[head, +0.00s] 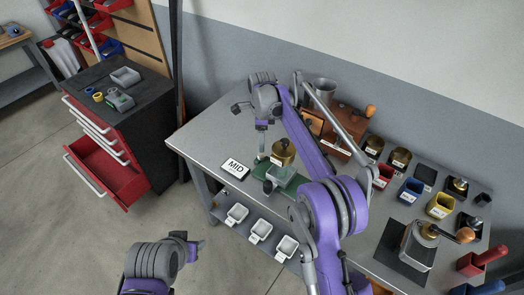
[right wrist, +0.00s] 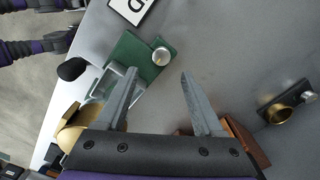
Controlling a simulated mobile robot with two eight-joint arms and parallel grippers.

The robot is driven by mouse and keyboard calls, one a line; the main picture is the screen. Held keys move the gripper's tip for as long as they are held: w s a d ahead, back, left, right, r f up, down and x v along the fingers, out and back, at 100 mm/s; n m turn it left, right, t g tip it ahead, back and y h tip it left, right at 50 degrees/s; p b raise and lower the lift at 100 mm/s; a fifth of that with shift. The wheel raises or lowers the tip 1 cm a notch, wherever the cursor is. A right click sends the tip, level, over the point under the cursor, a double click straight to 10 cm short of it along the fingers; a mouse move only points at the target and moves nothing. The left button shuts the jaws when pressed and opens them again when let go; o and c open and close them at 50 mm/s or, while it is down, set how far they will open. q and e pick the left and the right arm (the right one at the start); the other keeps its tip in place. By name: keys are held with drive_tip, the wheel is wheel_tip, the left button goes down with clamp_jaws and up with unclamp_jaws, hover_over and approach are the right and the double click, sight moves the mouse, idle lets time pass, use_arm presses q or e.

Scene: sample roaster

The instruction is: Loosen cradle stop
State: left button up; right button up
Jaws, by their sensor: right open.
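A green base plate (head: 296,183) lies on the grey bench and carries a grey cradle (head: 279,174) with a brass drum (head: 283,152) over it. In the right wrist view the green plate (right wrist: 134,48) bears a round silver knob (right wrist: 161,56), which may be the cradle stop. The grey cradle (right wrist: 113,82) and a black knob (right wrist: 71,69) lie left of it. My right gripper (right wrist: 160,76) is open and empty, with the silver knob just beyond its fingertips. My left gripper (head: 190,243) is low in the head view, away from the bench; its jaws are unclear.
Small white trays (head: 260,231) sit below the front edge.

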sight(262, 154)
wheel_tip(262, 154, down, 8)
drive_tip(key=shift+w+r, duration=0.1)
drive_tip(key=shift+r, duration=0.1)
clamp_jaws()
idle(0.4)
